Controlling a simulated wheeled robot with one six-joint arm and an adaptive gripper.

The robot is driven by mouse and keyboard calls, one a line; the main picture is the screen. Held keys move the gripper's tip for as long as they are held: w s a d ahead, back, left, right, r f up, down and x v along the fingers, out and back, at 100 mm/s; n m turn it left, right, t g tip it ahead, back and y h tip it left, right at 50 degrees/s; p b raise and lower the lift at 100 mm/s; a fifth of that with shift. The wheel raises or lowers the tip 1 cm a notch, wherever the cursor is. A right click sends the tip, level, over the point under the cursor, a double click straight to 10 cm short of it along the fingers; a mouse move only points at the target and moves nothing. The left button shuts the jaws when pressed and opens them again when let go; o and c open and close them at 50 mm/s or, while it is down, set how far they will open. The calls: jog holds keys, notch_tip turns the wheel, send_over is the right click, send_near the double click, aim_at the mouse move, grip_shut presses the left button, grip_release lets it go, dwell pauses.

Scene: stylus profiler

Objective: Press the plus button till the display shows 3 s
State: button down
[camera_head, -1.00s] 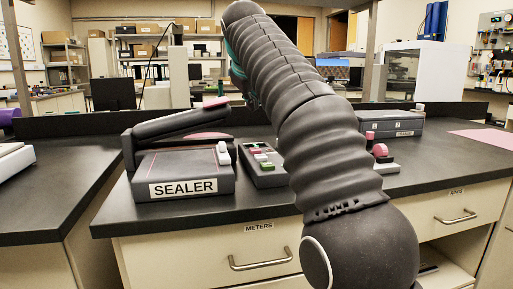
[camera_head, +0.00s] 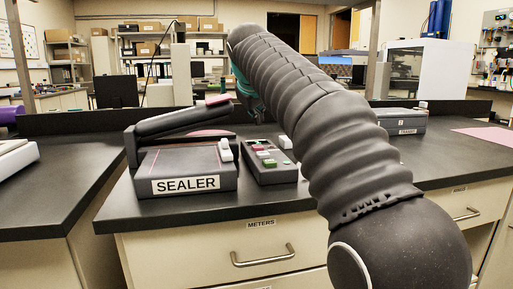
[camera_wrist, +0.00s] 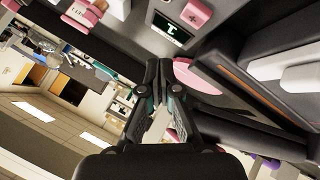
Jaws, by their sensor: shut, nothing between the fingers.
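A dark control box (camera_head: 270,172) with several coloured buttons stands to the right of the sealer (camera_head: 187,170) on the black bench. In the wrist view, its small display (camera_wrist: 178,28) shows a green character, turned and too small to read surely. A pink button with a plus mark (camera_wrist: 197,13) sits beside the display near the top edge. My gripper (camera_wrist: 164,66) is shut and empty, its tips below the display in the picture and apart from the plus button. In the head view, my arm largely hides the gripper, which is above the box.
The sealer's raised lid (camera_head: 183,120) slopes up left of the box. A grey case (camera_head: 402,122) stands at the back right, and a pink sheet (camera_head: 483,138) lies farther right.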

aim_at(257, 146)
jog(key=shift+f+b, duration=1.3)
jog(key=shift+f, duration=0.9)
jog(key=shift+f, duration=0.15)
jog(key=shift+f, duration=0.3)
jog(key=shift+f+b, duration=0.4)
dwell(0.6)
jog(key=shift+r, duration=0.1)
jog(key=shift+r+p, duration=0.75)
jog(key=shift+p, duration=0.25)
notch_tip(257, 146, up, 3)
jog(key=p, duration=0.3)
jog(key=shift+r, duration=0.95)
